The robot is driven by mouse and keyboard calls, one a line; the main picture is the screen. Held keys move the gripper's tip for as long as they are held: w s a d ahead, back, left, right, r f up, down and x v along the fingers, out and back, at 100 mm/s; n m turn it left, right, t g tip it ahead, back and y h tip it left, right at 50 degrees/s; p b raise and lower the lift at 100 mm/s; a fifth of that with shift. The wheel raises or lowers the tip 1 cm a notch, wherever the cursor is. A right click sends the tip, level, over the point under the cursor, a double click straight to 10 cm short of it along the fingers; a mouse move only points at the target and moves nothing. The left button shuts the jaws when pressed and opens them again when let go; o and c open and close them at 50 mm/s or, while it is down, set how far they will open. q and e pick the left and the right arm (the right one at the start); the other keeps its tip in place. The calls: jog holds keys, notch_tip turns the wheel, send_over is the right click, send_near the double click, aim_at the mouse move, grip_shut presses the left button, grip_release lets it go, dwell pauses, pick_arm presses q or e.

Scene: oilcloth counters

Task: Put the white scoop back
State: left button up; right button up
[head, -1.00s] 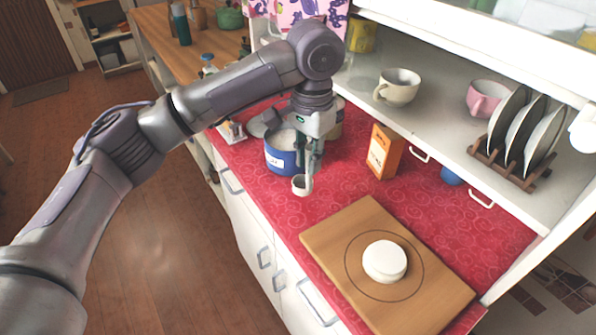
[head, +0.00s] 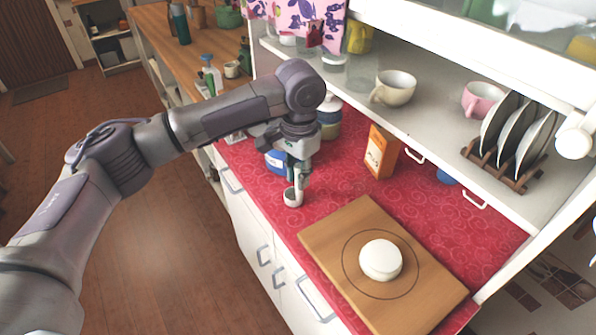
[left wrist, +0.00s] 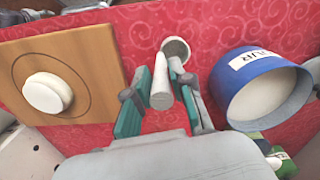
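The white scoop (head: 293,197) is in my left gripper (head: 298,177), its cup toward the counter's front edge. In the left wrist view the scoop's handle (left wrist: 160,92) lies between the two fingers (left wrist: 162,100), with the round cup beyond the tips. A blue canister (head: 276,162) with a white label stands just behind the gripper, partly hidden by it. In the left wrist view the blue canister (left wrist: 240,88) is open, with pale contents, to the right of the scoop and apart from it. My right gripper is not in view.
A wooden board (head: 330,238) with a white round block (head: 380,259) lies nearer on the red counter (head: 335,180). An orange box (head: 381,151) stands right of the gripper. A jar (head: 329,117) stands behind. Cups and a plate rack (head: 500,168) occupy the shelf.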

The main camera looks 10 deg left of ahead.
pick_arm(q)
jog(key=o, duration=0.3)
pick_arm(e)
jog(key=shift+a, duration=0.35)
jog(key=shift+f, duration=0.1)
pick_arm(q)
jog(key=shift+r, duration=0.3)
notch_tip(320, 180, up, 12)
jog(key=shift+f+b, duration=0.15)
jog(key=shift+b, duration=0.85)
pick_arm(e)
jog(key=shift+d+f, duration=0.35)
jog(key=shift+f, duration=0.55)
pick_arm(q)
jog(key=shift+f, duration=0.1)
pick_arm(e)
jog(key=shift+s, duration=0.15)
